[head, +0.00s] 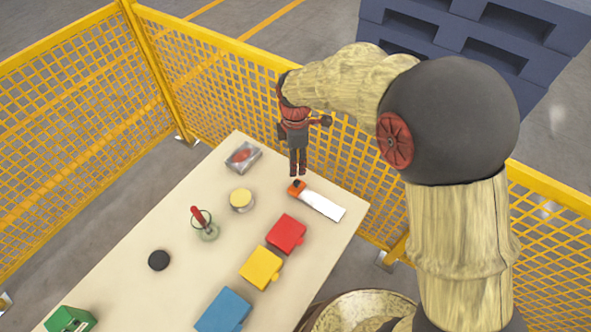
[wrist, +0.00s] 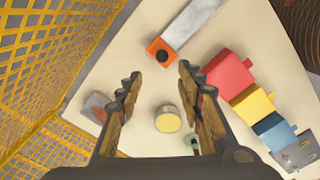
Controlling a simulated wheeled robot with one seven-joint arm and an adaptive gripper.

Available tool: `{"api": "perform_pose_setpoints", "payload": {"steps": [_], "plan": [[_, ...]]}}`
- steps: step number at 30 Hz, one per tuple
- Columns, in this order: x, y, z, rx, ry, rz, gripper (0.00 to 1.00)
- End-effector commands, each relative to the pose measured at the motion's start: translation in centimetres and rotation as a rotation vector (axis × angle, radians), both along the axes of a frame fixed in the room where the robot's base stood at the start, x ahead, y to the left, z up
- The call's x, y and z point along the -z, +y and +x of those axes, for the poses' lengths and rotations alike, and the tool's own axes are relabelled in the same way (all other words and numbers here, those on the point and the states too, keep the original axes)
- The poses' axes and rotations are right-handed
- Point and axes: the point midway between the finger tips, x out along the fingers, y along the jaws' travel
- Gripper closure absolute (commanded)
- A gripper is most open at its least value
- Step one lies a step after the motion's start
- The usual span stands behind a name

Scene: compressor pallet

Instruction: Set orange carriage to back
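The orange carriage (head: 297,187) is a small block with a dark top. It sits at the upper-left end of a white rail (head: 323,206) on the table in the head view. In the wrist view the orange carriage (wrist: 160,52) shows a dark round spot on top, and the pale rail (wrist: 196,20) runs from it to the upper right. My gripper (head: 298,173) points down just above the carriage end. In the wrist view my gripper (wrist: 159,75) is open and empty, its fingertips apart and on either side below the carriage. I cannot tell its exact height.
The table (head: 130,235) holds red (head: 286,234), yellow (head: 261,268) and blue (head: 223,311) blocks near the rail. A yellow-topped cylinder (head: 241,199), a red-handled item (head: 203,224) and a grey box (head: 243,157) stand left. Yellow mesh fence (head: 230,85) closely borders the table.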

Motion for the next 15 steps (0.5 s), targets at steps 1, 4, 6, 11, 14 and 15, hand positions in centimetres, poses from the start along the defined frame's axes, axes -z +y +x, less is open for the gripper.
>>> {"api": "perform_pose_setpoints", "payload": {"steps": [1, 4, 6, 11, 14, 15], "plan": [[-0.7, 0.0, 0.0, 0.0, 0.0, 0.0, 0.63], [-1.6, 0.0, 0.0, 0.0, 0.0, 0.0, 0.63], [-1.9, 0.0, 0.0, 0.0, 0.0, 0.0, 0.63], [-2.2, 0.0, 0.0, 0.0, 0.001, 0.0, 0.63], [-2.2, 0.0, 0.0, 0.0, 0.001, 0.0, 0.63], [-2.1, 0.0, 0.0, 0.0, 0.001, 0.0, 0.63]]}}
